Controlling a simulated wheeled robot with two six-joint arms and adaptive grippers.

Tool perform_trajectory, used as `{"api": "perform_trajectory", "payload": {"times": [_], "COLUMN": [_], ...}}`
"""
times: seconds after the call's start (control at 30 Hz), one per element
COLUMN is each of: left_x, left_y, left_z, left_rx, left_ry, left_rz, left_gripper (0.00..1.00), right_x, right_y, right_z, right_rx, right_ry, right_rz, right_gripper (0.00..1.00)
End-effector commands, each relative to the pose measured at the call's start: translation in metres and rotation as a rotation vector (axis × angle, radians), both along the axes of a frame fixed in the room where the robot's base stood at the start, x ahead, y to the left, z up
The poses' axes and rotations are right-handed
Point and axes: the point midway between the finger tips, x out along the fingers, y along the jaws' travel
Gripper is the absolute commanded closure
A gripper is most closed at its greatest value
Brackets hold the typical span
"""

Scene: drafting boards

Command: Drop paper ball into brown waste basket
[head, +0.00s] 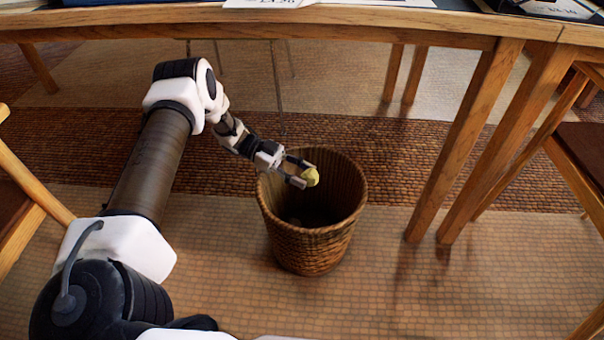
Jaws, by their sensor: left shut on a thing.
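A small yellowish paper ball (310,177) is held between the fingertips of my left gripper (303,173). The gripper is shut on it. The brown woven waste basket (312,246) stands upright on the floor in the middle of the head view. The gripper and the ball appear over the basket's open mouth; their exact height above the rim is hard to tell. The inside of the basket is dark, and its bottom is partly hidden. My right gripper is not in view.
A wooden table (400,30) runs across the top, with papers (262,3) near its edge. Its thick legs (468,140) stand right of the basket. Wooden chairs stand at the left (30,200) and right (585,150). The tiled floor in front is clear.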

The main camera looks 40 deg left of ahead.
Motion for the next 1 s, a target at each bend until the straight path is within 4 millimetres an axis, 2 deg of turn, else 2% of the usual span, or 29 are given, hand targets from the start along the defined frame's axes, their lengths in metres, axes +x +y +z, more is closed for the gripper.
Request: {"api": "perform_trajectory", "payload": {"times": [0.2, 0.23, 0.3, 0.67, 0.77, 1.0], "left_x": [0.000, 0.000, 0.000, 0.000, -0.002, -0.012], "left_y": [0.000, 0.000, 0.000, 0.005, 0.018, 0.078], "left_z": [0.001, 0.001, 0.001, 0.002, 0.004, 0.016], "left_rx": [0.000, 0.000, 0.000, 0.001, 0.001, 0.004], "left_ry": [0.000, 0.000, 0.000, -0.001, -0.002, -0.003], "left_rz": [0.000, 0.000, 0.000, 0.001, 0.002, 0.002], "left_gripper": [0.65, 0.44, 0.26, 0.26, 0.26, 0.26], "right_x": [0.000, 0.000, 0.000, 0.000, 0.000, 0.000], "right_y": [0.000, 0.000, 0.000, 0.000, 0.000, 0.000], "right_z": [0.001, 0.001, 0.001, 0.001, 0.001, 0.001], "right_rx": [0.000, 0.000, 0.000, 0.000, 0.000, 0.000], "right_ry": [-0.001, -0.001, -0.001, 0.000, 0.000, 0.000], "right_rz": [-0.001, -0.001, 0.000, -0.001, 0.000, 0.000], "right_gripper": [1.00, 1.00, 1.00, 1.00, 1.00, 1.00]}}
